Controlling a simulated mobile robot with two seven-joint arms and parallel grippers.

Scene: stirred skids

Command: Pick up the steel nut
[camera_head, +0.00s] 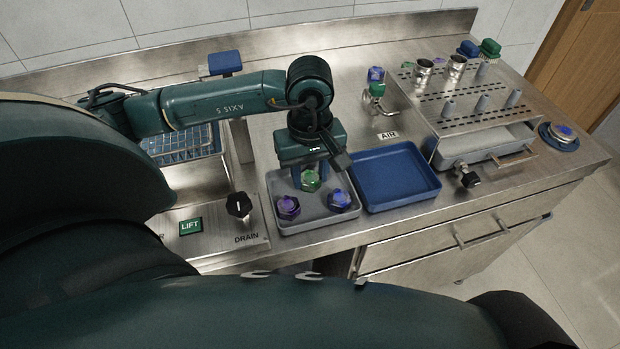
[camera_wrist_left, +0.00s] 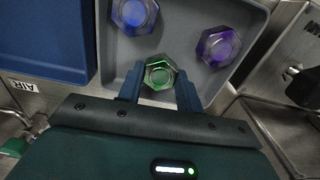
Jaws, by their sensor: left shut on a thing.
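Three hex nuts with coloured glints are at the grey tray (camera_head: 322,219): a green nut (camera_head: 311,181), a purple nut (camera_head: 288,207) and a blue nut (camera_head: 340,199). I cannot tell by look which one is called the steel nut. My left gripper (camera_head: 310,176) points down over the tray's far side and is shut on the green nut. In the left wrist view the green nut (camera_wrist_left: 160,73) sits between the two blue fingers (camera_wrist_left: 159,88), with the blue nut (camera_wrist_left: 135,14) and purple nut (camera_wrist_left: 217,46) apart from it. I cannot tell whether the green nut touches the tray floor. My right gripper is not in view.
An empty blue tray (camera_head: 395,178) stands right beside the grey tray. An air tap (camera_head: 376,92) is behind it. A steel rack (camera_head: 478,112) with pegs and cups stands at the right. A black knob (camera_head: 239,205) and green LIFT button (camera_head: 191,226) are at the left.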

